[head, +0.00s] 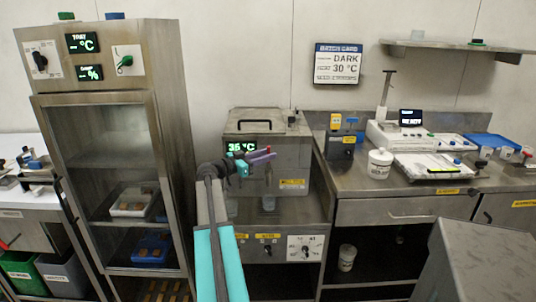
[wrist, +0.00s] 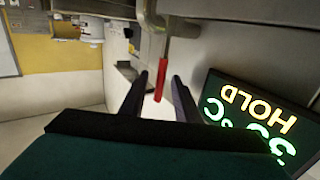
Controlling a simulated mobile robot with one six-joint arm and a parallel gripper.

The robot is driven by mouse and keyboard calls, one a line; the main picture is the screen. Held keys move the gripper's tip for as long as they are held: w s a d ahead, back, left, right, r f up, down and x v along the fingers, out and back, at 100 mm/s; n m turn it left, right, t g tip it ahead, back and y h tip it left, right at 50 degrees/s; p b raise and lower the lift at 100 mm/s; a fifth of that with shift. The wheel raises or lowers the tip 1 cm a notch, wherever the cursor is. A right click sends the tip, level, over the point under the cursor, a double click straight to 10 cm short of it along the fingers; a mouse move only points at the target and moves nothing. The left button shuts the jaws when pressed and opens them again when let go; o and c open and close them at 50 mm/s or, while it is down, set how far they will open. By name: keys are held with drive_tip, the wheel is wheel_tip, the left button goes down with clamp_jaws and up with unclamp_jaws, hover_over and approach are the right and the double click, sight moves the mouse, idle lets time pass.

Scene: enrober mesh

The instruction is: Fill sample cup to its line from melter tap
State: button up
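The steel melter (head: 292,158) stands on the bench in the middle of the head view, with a green display (head: 241,147). In the wrist view its display (wrist: 250,120) reads HOLD and a temperature, tilted in the picture. The tap's red lever (wrist: 163,72) hangs from a metal pipe in the wrist view. My gripper (head: 268,155) is in front of the melter. In the wrist view its two dark fingers (wrist: 159,82) are apart, with the lever in line between them; contact cannot be told.
A glass-fronted cabinet (head: 117,150) stands left of my arm. On the right bench are a white tub (head: 379,164) and a white instrument (head: 420,140). A grey box-shaped surface (head: 480,262) fills the lower right. A batch card (head: 338,63) on the wall reads DARK 30 °C.

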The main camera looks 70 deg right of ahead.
drive_tip(key=shift+s+d, duration=0.4)
drive_tip(key=shift+d, duration=0.2)
clamp_jaws()
